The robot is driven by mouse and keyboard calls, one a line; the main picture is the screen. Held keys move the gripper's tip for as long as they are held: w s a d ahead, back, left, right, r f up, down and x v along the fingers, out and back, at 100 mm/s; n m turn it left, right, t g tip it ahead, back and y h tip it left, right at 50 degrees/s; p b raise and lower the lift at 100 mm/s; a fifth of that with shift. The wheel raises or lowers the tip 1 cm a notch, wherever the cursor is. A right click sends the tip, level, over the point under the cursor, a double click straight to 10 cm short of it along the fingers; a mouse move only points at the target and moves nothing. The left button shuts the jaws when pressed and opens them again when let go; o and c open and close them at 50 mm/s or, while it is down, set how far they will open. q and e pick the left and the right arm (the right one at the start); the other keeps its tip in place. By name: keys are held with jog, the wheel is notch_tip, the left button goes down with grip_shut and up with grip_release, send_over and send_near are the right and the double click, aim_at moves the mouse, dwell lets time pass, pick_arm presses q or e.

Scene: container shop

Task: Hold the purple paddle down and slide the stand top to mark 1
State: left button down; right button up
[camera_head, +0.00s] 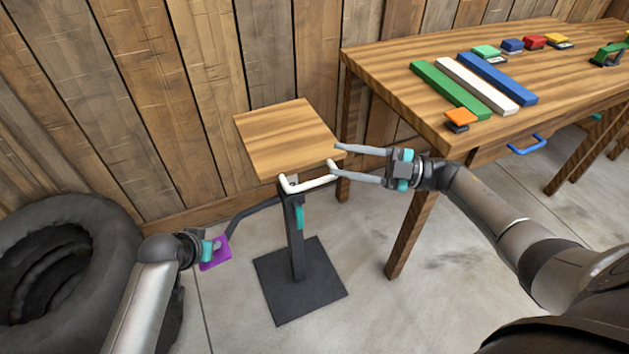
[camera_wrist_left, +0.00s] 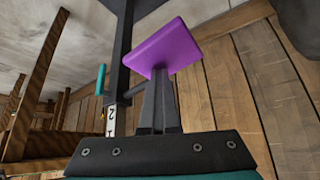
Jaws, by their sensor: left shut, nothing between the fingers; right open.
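The stand has a square wooden top (camera_head: 288,136) on a dark post (camera_head: 296,243) with a flat base. A white bar handle (camera_head: 312,184) sits under the top's front edge. The purple paddle (camera_head: 217,254) is at the end of a dark arm left of the post; it also shows in the left wrist view (camera_wrist_left: 163,48). My left gripper (camera_head: 214,248) is shut and empty at the paddle; I cannot tell whether it touches. My right gripper (camera_head: 336,156) is open, its fingertips by the top's right corner and the handle. A scale with digits (camera_wrist_left: 110,119) shows on the post.
A wooden workbench (camera_head: 380,70) stands to the right with coloured bars and small blocks on it and a blue drawer handle (camera_head: 527,145). Black tyres (camera_head: 110,225) lie at the left. A plank wall is close behind the stand. Floor in front is clear.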

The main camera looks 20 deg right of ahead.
aim_at(324, 180)
jog(key=s+d+f+n+g+h, duration=0.2)
jog(key=d+f+n+g, duration=0.1)
jog(key=d+n+g, duration=0.15)
jog(key=x, duration=1.1)
jog(key=shift+a, duration=0.3)
jog(key=shift+s, duration=0.1)
jog(key=shift+c, duration=0.2)
grip_shut()
dwell(0.7)
